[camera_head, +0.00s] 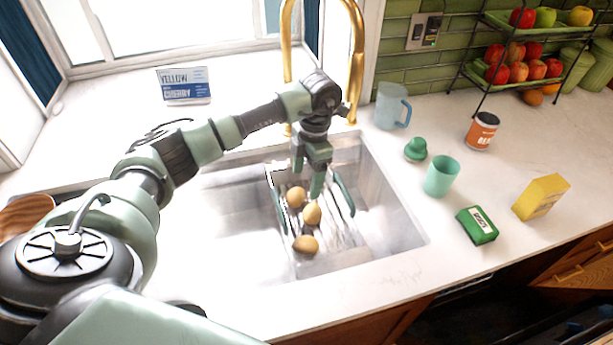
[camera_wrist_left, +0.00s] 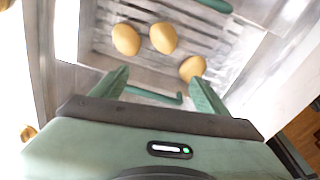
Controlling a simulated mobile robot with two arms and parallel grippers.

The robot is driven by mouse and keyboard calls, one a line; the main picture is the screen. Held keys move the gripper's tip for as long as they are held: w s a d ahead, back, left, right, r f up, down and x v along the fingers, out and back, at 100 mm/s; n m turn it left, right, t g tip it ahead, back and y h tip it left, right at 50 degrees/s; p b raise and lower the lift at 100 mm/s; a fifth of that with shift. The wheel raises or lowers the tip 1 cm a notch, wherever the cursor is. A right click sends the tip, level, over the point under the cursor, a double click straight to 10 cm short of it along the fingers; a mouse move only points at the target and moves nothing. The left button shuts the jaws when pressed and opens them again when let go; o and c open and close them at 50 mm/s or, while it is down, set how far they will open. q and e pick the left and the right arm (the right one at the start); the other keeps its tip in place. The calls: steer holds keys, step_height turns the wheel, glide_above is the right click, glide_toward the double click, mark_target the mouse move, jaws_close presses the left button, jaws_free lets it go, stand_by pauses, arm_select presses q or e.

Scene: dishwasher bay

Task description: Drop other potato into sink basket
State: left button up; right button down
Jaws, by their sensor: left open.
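Three potatoes lie in the sink basket: one (camera_head: 296,197) at the upper left, one (camera_head: 312,214) in the middle and one (camera_head: 306,244) at the front. In the left wrist view they show as yellow-brown ovals (camera_wrist_left: 163,38) on the slatted basket floor. The basket (camera_head: 343,200) has green handles and sits inside the metal sink (camera_head: 385,215). My left gripper (camera_head: 312,184) is over the basket, pointing down, open, with its fingertips (camera_wrist_left: 160,88) apart. My right gripper is not in view.
The gold faucet (camera_head: 357,60) rises behind the sink close to my left arm. A blue pitcher (camera_head: 391,106), teal cup (camera_head: 441,176), green sponge pack (camera_head: 477,225), yellow box (camera_head: 540,197) and can (camera_head: 481,131) stand on the right counter. The front counter strip is clear.

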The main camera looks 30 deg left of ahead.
arm_select(q)
step_height(320, 180, up, 8)
steer(key=b, duration=0.2)
steer(key=shift+w+d+f, duration=0.25)
steer(key=shift+w, duration=0.15)
